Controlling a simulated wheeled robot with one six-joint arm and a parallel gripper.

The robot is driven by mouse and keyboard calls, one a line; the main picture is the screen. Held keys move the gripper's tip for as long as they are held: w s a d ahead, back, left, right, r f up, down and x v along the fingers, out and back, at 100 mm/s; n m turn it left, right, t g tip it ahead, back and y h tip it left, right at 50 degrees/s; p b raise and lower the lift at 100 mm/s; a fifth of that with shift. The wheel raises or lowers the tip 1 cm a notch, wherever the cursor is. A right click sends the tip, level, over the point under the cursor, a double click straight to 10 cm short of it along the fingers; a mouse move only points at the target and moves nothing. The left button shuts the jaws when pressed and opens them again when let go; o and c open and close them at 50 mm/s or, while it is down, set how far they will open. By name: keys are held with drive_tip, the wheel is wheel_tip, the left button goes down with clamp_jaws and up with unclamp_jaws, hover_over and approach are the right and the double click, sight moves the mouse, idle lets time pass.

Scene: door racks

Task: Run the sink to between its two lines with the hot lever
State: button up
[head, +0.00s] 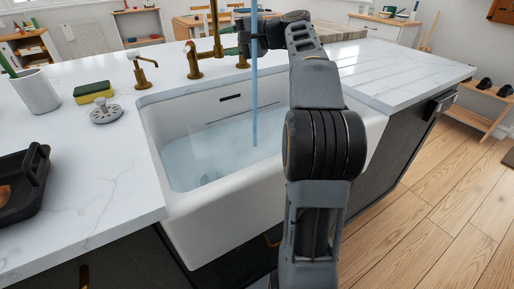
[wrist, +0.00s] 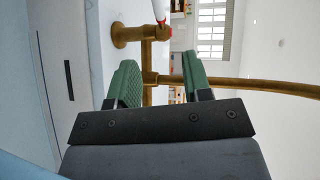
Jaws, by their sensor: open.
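The white sink (head: 180,205) holds clear water (head: 205,155), and a blue stream (head: 254,85) falls into it. A short dark slot is on the sink's back wall (wrist: 69,80), above the water. A faint thin line runs along that wall; I cannot clearly make out two lines. The brass tap (head: 205,58) stands behind the sink. A red-marked lever end (wrist: 165,32) shows beyond my fingers in the wrist view. My gripper (wrist: 162,80) is open, its green pads apart, with brass pipework showing between and beyond them. In the head view my gripper (head: 250,40) is beside the tap, partly hidden.
A small brass spout (head: 143,70), a yellow-green sponge (head: 94,92), a grey strainer (head: 105,111), a white cup (head: 36,92) and a black tray (head: 22,180) are on the left counter. The ribbed drainboard (head: 385,70) at right is mostly clear.

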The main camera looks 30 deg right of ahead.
sight(188, 48)
drive_tip(key=shift+r, duration=0.15)
drive_tip(key=c, duration=0.4)
drive_tip(key=d+r+p, duration=0.1)
drive_tip(key=p, duration=0.2)
drive_tip(key=w+d+r+m+p, duration=0.1)
drive_tip(key=r+p, duration=0.1)
drive_tip(key=p, duration=0.1)
drive_tip(key=shift+w+p, duration=0.2)
drive_tip(key=shift+p, duration=0.1)
clamp_jaws()
drive_tip(key=d+f+m+g+y+p, duration=0.4)
drive_tip(key=f+m+p, duration=0.2)
drive_tip(key=m+p, duration=1)
drive_tip(key=w+a+n+p, duration=0.3)
drive_tip(key=w+a, duration=0.3)
drive_tip(key=a, duration=0.6)
drive_tip(key=shift+p, duration=0.9)
